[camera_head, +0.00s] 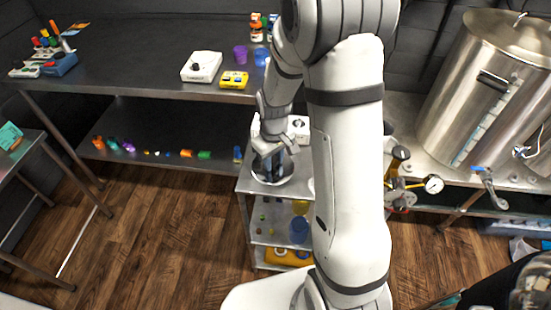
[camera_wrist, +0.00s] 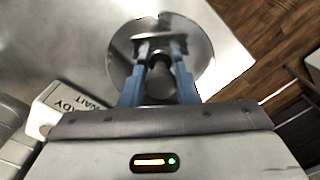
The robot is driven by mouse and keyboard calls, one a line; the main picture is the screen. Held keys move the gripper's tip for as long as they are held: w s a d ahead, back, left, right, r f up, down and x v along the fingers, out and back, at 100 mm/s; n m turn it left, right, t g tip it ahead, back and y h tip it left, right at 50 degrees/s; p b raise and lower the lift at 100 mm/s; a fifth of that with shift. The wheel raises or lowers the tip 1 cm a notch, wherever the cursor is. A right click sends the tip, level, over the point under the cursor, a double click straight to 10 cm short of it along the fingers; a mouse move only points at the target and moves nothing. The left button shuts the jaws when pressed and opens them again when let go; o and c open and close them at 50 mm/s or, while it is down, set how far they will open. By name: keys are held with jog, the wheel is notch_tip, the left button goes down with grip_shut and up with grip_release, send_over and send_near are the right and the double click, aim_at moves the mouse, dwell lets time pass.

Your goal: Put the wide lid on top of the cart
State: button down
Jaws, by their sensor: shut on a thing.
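The wide lid (camera_wrist: 195,45) is a round, shiny metal disc with a dark knob (camera_wrist: 160,80) at its middle. In the wrist view my gripper (camera_wrist: 160,62) has its blue fingers on both sides of the knob, shut on it. In the head view my gripper (camera_head: 272,165) points down over the top shelf of the cart (camera_head: 246,186), with the lid (camera_head: 268,180) under it. The lid is at or just above the cart's top; I cannot tell whether it touches. My arm hides the cart's right part.
A white device with lettering (camera_wrist: 72,108) lies on the cart top near the lid. The cart's lower shelves hold a blue container (camera_head: 299,231) and small items. A steel table (camera_head: 130,60) stands behind left, and a large metal kettle (camera_head: 480,80) on the right.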

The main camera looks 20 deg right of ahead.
aim_at(274, 160)
jog(key=shift+f, duration=0.2)
jog(key=c, duration=1.1)
grip_release()
jog(key=shift+r, duration=0.1)
notch_tip(274, 160, up, 12)
jog(key=s+d+r+m+t, duration=0.1)
jog(key=s+r+m, duration=0.3)
jog(key=s, duration=1.3)
notch_tip(274, 160, up, 4)
jog(key=shift+s+f+m+t, duration=0.15)
jog(key=shift+m+t, duration=0.15)
jog(key=shift+t, duration=0.5)
jog(key=shift+d, duration=0.1)
